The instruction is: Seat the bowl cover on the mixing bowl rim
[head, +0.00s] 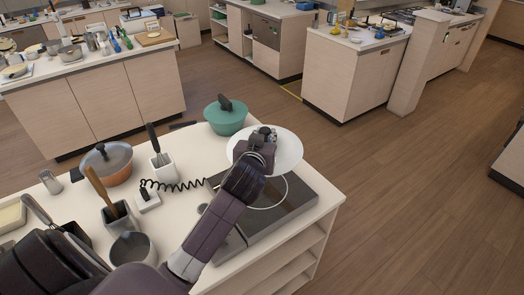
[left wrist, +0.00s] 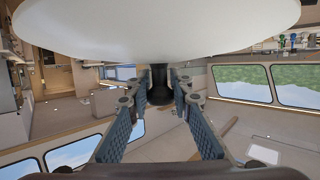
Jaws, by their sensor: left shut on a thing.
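The bowl cover (head: 289,155) is a white round disc held in the air over the right part of the counter. My left gripper (head: 264,134) is at the cover and shut on its dark knob. In the left wrist view the cover (left wrist: 155,30) fills the top, and its black knob (left wrist: 159,84) stands between the fingers of the left gripper (left wrist: 160,100). A thin pale curved rim (head: 284,190) shows below the cover, over the dark hob; I cannot tell whether it is the mixing bowl or a hob marking. My right gripper is out of view.
The dark hob (head: 295,203) lies near the counter's right edge.

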